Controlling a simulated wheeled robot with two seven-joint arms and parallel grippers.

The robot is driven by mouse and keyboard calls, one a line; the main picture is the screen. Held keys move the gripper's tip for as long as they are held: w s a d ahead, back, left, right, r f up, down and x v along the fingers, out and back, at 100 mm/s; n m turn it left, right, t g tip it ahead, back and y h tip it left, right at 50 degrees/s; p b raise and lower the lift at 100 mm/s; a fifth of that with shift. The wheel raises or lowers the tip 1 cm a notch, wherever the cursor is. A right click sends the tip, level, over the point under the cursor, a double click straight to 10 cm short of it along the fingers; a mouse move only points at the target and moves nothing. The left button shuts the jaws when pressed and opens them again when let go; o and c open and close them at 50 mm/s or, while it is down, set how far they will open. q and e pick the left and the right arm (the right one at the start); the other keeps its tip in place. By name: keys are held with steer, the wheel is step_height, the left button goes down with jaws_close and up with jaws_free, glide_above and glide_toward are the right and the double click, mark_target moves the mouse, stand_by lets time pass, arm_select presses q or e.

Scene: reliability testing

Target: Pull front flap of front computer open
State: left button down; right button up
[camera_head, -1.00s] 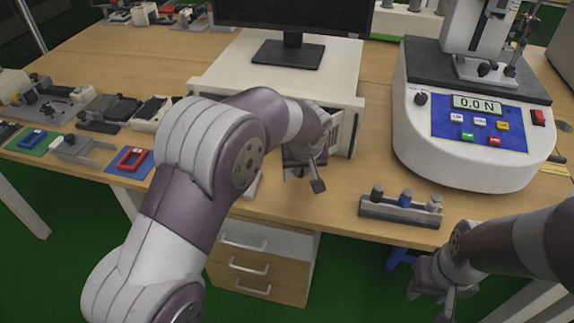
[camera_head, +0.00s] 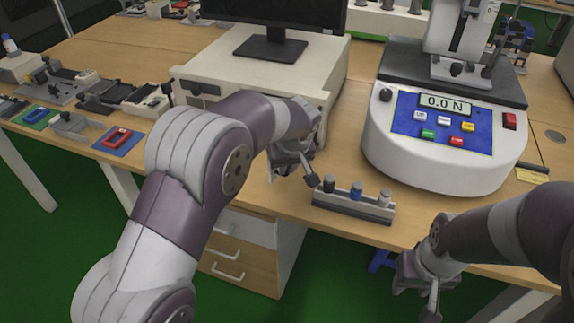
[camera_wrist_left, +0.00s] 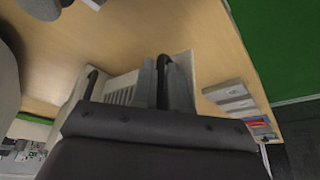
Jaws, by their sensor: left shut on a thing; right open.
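The front computer (camera_head: 255,70) is a white box on the table with a black monitor on top. My left gripper (camera_head: 293,168) is at the right part of its front, with the hand hiding much of that area. In the left wrist view, my left gripper (camera_wrist_left: 164,92) is shut on a black curved handle (camera_wrist_left: 165,66) in front of a pale slotted panel (camera_wrist_left: 124,92). A second black handle (camera_wrist_left: 91,84) shows to the left. How far the flap stands open is hidden by my arm. My right gripper (camera_head: 418,285) is open and empty at the table's front edge.
A holder with several small cylinders (camera_head: 353,210) stands close right of my left gripper. A white force tester (camera_head: 430,165) stands right of the computer. Trays and small parts (camera_head: 105,97) lie at the left. Drawers (camera_head: 232,262) sit below the table.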

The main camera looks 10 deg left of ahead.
arm_select(q)
steer(key=shift+w+r, duration=0.1)
steer(key=shift+r, duration=0.05)
steer(key=c, duration=1.3)
jaws_free()
steer(key=shift+o, duration=0.5)
steer(key=shift+w, duration=0.1)
steer(key=p+v, duration=0.2)
steer(key=v, duration=1)
steer(key=shift+s+r, duration=0.2)
steer(key=shift+s, duration=0.05)
steer(key=shift+d, duration=0.15)
